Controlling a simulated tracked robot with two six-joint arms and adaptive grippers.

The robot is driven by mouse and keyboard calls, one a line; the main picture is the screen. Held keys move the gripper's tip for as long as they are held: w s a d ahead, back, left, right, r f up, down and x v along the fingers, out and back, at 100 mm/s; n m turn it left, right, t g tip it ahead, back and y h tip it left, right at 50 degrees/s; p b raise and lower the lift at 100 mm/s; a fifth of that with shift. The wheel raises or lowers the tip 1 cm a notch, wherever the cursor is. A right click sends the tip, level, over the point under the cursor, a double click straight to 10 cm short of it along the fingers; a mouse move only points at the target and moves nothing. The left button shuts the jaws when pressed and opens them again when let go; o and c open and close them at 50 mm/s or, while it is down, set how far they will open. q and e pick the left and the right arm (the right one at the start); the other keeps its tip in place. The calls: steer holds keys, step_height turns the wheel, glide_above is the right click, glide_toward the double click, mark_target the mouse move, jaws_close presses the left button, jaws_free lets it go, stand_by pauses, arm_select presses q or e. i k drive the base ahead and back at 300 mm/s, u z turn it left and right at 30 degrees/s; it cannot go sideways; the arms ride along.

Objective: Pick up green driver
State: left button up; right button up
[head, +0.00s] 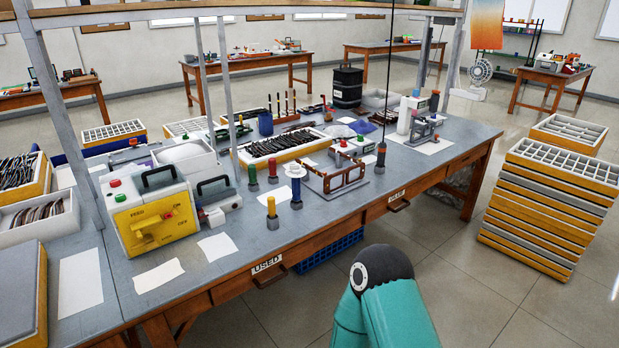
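A green-topped driver (252,178) with a dark lower part stands upright on the workbench, left of the middle of the head view. A red-topped driver (272,171) stands just to its right. Neither of my grippers is in view. Only a teal and black part of my own arm shows at the bottom, in front of the bench and apart from the drivers.
The workbench (330,207) holds a yellow machine (152,222) left of the drivers and a brown rack (335,180) to their right. Stacked trays (548,200) stand on the floor at right. Bench posts rise at the left.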

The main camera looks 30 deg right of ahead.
mark_target(251, 168)
steer(key=u, duration=0.2)
steer(key=i, duration=0.2)
steer(key=z, duration=1.25)
steer(key=k, duration=0.35)
steer(key=z, duration=0.6)
steer(key=i, duration=1.4)
steer(key=u, duration=0.5)
